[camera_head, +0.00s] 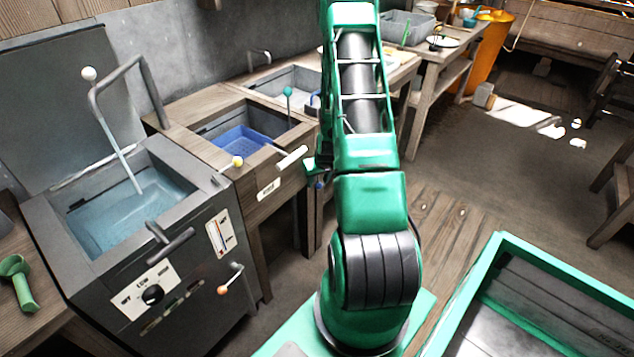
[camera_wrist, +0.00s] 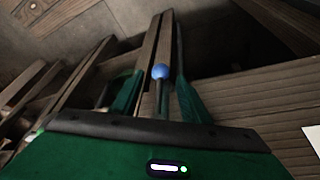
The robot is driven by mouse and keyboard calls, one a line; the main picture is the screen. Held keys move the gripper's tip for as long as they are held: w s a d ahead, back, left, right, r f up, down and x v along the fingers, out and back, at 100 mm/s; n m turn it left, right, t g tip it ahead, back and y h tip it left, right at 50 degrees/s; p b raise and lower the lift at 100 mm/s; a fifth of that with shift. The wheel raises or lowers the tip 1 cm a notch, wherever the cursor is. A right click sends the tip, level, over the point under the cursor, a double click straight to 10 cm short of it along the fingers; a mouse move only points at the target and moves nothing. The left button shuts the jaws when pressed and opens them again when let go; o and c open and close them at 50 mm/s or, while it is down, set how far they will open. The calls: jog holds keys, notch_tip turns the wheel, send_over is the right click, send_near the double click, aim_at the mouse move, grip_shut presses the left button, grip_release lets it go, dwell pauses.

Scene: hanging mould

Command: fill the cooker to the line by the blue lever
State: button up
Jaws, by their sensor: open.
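The cooker (camera_head: 48,230) is a dark grey box with an open lid at the left of the head view. Pale blue water (camera_head: 110,220) lies in its tub, below the rim. A bent pipe (camera_head: 148,88) stands over it, and a thin pale stream runs from its end into the water. No fill line can be made out clearly. The blue lever's round knob (camera_wrist: 160,72) shows in the wrist view between the fingers of my gripper (camera_wrist: 158,88). My gripper is open around it, with gaps on both sides. In the head view my arm mostly hides the gripper.
A wooden counter right of the cooker holds a basin with a blue perforated tray (camera_head: 238,141). A green scoop (camera_head: 18,280) lies at the left. A green-rimmed bin (camera_head: 480,275) is at the lower right.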

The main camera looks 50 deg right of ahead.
jog(key=shift+d+f, duration=0.1)
jog(key=shift+f, duration=0.15)
grip_shut()
